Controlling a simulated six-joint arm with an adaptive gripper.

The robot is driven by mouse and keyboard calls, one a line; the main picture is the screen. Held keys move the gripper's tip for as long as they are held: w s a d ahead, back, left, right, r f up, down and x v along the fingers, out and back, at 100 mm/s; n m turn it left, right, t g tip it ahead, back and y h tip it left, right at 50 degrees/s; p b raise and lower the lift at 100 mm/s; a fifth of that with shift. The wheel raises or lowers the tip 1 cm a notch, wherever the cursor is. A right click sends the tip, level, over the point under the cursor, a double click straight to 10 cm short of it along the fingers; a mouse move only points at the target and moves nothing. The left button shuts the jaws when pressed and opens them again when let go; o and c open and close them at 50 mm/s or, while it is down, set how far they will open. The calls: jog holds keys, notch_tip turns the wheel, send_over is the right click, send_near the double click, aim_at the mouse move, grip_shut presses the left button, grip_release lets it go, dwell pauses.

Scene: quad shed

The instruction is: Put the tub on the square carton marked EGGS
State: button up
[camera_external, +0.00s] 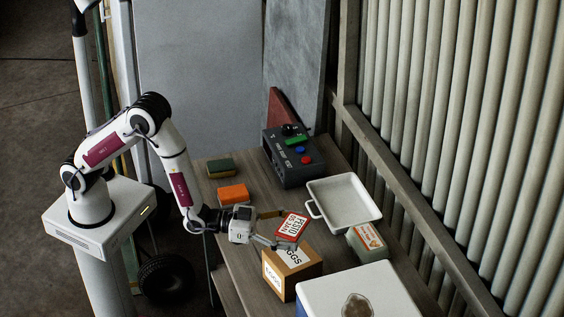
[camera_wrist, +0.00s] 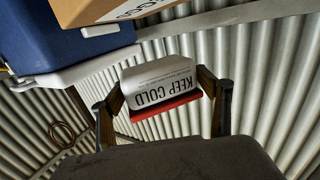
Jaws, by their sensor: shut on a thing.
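The tub (camera_external: 292,226), white with a red rim and a printed label, is held between the two fingers of my gripper (camera_external: 283,230). In the wrist view the tub (camera_wrist: 160,86) shows "KEEP COLD" upside down, with a finger at each side of my gripper (camera_wrist: 163,98). The square brown carton (camera_external: 292,271) marked EGGS stands on the bench. The tub is at its far upper edge in the external view, tilted; I cannot tell whether they touch. A corner of the carton also shows at the top of the wrist view (camera_wrist: 95,10).
A white cooler lid (camera_external: 350,288) lies just right of the carton; its blue body (camera_wrist: 60,50) shows in the wrist view. A white tray (camera_external: 345,205), a small labelled box (camera_external: 367,243), a dark control box (camera_external: 292,158), an orange block (camera_external: 233,194) and a sponge (camera_external: 221,167) stand around.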

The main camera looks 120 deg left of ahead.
aim_at(291, 255)
jog(key=shift+f, duration=0.85)
jog(key=shift+f, duration=2.1)
jog(key=o, duration=1.3)
jog(key=shift+f, duration=0.15)
jog(key=shift+v, duration=6)
